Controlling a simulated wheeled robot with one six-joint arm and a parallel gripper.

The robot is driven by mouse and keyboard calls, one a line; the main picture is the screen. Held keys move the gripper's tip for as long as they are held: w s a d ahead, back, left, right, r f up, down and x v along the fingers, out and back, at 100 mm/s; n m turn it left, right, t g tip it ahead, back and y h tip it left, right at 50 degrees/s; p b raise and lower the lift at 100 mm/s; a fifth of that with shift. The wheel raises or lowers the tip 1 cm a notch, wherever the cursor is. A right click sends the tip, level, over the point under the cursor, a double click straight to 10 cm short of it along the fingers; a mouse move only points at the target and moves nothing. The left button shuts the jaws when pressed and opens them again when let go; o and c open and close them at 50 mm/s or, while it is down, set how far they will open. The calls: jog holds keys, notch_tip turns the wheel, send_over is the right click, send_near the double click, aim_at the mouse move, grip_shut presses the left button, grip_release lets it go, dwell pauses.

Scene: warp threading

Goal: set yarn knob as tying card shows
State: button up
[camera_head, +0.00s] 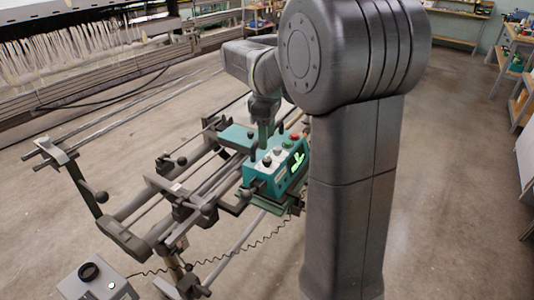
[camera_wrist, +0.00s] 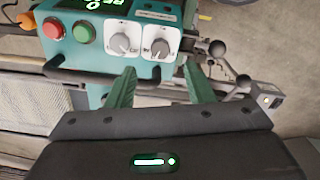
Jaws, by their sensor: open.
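A teal control box (camera_wrist: 70,75) carries two grey dial knobs on white plates, a left knob (camera_wrist: 124,45) and a right knob (camera_wrist: 160,47). The plate lettering is too small to read, so I cannot tell which is the yarn knob. In the head view the box (camera_head: 254,176) sits on the frame's carriage, with a lit green display (camera_head: 297,168). My gripper (camera_wrist: 159,77) is open and empty, its teal fingers apart just below the two knobs in the wrist view. No tying card is recognisable.
A red button (camera_wrist: 53,28) and a green button (camera_wrist: 83,32) sit left of the knobs. Rails and ball-ended levers (camera_wrist: 217,47) surround the box. A grey box with a black knob (camera_head: 88,271) stands at lower left, joined by a coiled cable. Open floor lies around the frame.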

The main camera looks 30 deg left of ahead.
aim_at(267, 159)
notch_tip(267, 159, down, 7)
dwell(0.3)
jog(key=c, duration=1)
